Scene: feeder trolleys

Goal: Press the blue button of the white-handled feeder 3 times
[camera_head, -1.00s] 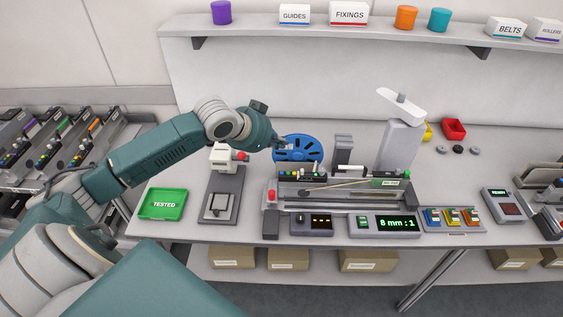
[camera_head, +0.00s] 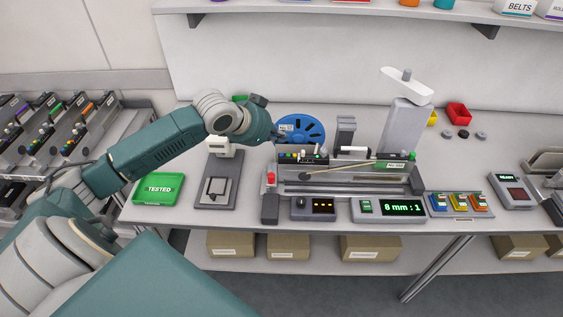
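A feeder (camera_head: 385,165) sits in the test fixture on the bench, with a green label on its side. A white handle-like bar (camera_head: 355,150) shows along its top. A row of small coloured buttons (camera_head: 300,156) is at its left end; I cannot make out the blue one clearly. My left gripper (camera_head: 281,139) is just above and left of these buttons, in front of the blue reel (camera_head: 301,132). Its fingers are small and partly hidden, so I cannot tell whether they are open or touching anything. My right gripper is not in view.
A small press-like stand (camera_head: 217,185) and a green TESTED tray (camera_head: 157,189) are left of the fixture. A display reading "8 mm : 1" (camera_head: 390,209) is in front. A grey post with a white arm (camera_head: 405,125) stands behind right. Trolleys with feeders are far left.

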